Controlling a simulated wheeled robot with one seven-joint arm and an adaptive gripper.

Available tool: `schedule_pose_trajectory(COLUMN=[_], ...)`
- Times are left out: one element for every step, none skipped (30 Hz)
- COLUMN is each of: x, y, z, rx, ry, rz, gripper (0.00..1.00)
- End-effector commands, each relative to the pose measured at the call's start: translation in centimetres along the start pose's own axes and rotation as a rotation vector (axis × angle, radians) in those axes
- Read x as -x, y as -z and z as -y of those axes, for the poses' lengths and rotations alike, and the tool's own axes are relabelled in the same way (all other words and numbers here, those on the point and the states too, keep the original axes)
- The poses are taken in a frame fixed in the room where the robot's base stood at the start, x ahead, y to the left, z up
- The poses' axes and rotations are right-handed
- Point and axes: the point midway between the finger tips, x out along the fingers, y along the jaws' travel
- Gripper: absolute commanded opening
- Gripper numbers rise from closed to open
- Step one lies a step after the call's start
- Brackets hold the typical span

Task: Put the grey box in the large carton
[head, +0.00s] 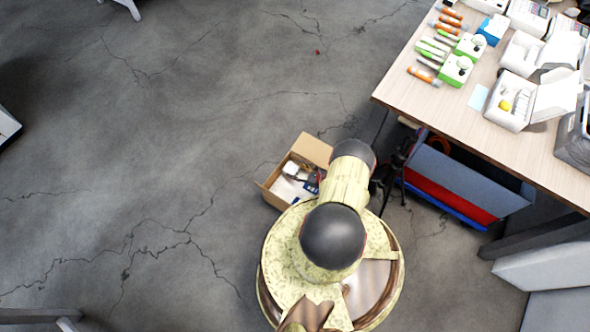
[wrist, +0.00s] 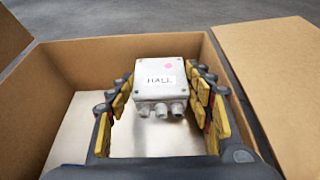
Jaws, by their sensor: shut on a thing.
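The grey box (wrist: 160,82) is a small light case with a HALL label, a pink dot and cable glands on its near side. My gripper (wrist: 162,90) is shut on it, with a yellow-padded finger on each side. The box is within the opening of the large carton (wrist: 85,58), between its brown walls; I cannot tell whether it touches the floor. In the head view the open carton (head: 272,196) stands on the floor beside my base, and a small pale shape inside looks like the box (head: 290,168). My arm partly hides the carton.
The carton's flaps stand open to the sides. A wooden table (head: 440,100) at the right holds orange and green items, white boxes and a blue box. A blue and red bin (head: 450,185) stands under it. The cracked floor at left is largely clear.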

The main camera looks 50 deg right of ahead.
Motion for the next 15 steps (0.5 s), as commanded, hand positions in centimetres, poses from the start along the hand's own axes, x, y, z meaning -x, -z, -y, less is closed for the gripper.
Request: schedule_pose_trajectory(x=[-0.06,-0.09,-0.13,-0.15,-0.15,-0.14,-0.14,-0.14,-0.14,-0.14,-0.14,-0.14,-0.14,-0.14,-0.14], y=[0.14,0.23,0.33,0.36,0.34,0.32,0.34,0.34,0.34,0.34,0.34,0.34,0.34,0.34,0.34], z=[-0.02,-0.04,-0.04,-0.02,0.01,0.03,0.00,0.00,0.00,-0.01,-0.01,-0.01,-0.01,-0.01,-0.01], rx=[0.000,0.000,0.000,0.000,0.001,0.001,0.000,0.000,0.000,0.000,0.000,0.000,0.000,0.000,0.000], ry=[0.000,0.000,0.000,0.000,0.000,0.000,0.000,0.000,0.000,0.000,0.000,0.000,0.000,0.000,0.000], rz=[0.000,0.000,0.000,0.000,0.000,0.000,0.000,0.000,0.000,0.000,0.000,0.000,0.000,0.000,0.000], gripper=[0.23,0.23,0.23,0.23,0.23,0.23,0.53,0.54,0.57,0.58,0.59,0.59,0.59,0.59,0.59])
